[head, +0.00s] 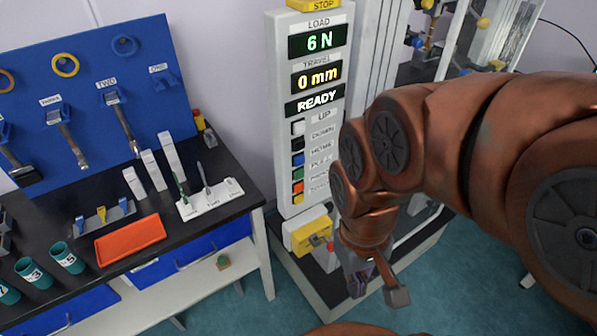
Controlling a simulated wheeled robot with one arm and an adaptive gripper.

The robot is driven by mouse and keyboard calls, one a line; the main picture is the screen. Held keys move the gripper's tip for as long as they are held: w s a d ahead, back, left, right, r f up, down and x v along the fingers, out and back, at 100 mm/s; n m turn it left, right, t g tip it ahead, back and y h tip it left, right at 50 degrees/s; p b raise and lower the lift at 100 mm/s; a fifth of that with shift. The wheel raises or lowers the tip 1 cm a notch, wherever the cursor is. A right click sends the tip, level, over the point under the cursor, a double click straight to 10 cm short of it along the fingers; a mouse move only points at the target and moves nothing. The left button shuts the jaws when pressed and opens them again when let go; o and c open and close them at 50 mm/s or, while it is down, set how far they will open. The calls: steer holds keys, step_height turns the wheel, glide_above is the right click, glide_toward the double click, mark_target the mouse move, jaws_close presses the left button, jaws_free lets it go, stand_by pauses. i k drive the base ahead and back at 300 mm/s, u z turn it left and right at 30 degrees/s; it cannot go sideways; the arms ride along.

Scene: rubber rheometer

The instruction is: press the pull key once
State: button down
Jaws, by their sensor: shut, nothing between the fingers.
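The tester's upright control panel (284,100) stands at the centre, with a column of coloured keys. The green key (298,173) sits beside a label that appears to read PULL, below the blue HOME key (298,159) and above a red key (298,187). The displays (319,74) read LOAD 6 N, TRAVEL 0 mm and READY. My gripper (378,284) points down, below and to the right of the keys, apart from them. It is shut and empty. My arm hides the right side of the lower panel.
A black bench (90,222) at left carries an orange tray (130,240), teal cups (67,258) and a white tool stand (210,200). A blue tool board (85,110) stands behind it. A yellow block (311,235) sits below the panel. Space left of the keys is clear.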

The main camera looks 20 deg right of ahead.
mark_target(298, 174)
steer(key=u, duration=0.35)
steer(key=k, duration=0.35)
steer(key=u, duration=1.25)
steer(key=k, duration=0.85)
steer(key=u, duration=0.65)
